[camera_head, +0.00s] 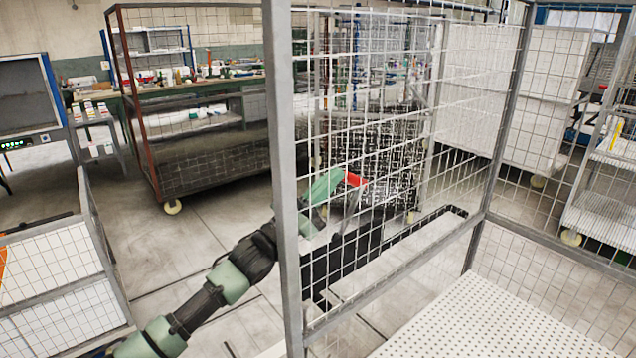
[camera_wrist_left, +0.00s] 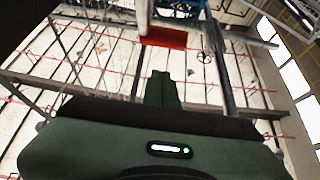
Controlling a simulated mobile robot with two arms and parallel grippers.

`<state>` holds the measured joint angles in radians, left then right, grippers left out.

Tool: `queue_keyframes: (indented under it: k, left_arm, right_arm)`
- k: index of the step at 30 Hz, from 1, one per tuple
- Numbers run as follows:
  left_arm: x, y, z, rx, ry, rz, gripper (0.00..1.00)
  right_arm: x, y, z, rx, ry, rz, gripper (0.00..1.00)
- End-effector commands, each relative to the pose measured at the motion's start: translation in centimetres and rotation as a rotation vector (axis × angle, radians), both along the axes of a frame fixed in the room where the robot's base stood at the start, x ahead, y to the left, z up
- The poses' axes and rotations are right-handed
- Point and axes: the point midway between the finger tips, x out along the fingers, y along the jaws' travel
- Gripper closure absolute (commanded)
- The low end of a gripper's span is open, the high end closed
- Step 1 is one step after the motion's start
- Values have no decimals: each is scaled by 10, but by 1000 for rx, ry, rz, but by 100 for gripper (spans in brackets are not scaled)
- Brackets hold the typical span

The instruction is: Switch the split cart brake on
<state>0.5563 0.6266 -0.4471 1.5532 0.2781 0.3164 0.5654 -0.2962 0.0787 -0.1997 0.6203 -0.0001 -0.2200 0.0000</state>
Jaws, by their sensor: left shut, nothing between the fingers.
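A red piece (camera_head: 355,180), which looks like the brake handle, shows through the wire mesh in the head view. In the left wrist view the red piece (camera_wrist_left: 163,38) is a flat bar just beyond my fingertips. My green left gripper (camera_head: 336,178) is shut and empty, with its tip close to the red piece; I cannot tell whether they touch. The shut fingers also show in the left wrist view (camera_wrist_left: 163,88). The grey-framed mesh cart (camera_head: 283,180) stands between the head camera and my gripper and partly hides it. My right gripper is out of view.
A white perforated deck (camera_head: 480,322) lies at the lower right. A rusty-framed mesh cart (camera_head: 138,110) stands at the back left. Another mesh cart (camera_head: 45,265) is at the lower left. Bare floor (camera_head: 190,235) lies around my left arm.

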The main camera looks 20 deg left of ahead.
Motion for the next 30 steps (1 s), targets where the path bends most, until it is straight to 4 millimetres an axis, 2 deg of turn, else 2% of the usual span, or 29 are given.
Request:
queue_keyframes:
  k: [1, 5, 12, 30]
  left_arm:
    - [3, -1, 6, 23, 22, 0, 100]
    - [12, -7, 3, 54, 82, 0, 100]
    - [23, -13, 0, 48, 78, 1, 100]
    - [26, -14, -1, 49, 78, 0, 100]
  right_arm:
    - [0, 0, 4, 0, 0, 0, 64]
    - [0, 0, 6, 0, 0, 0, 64]
    - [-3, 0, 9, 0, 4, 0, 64]
    - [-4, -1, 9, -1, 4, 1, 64]
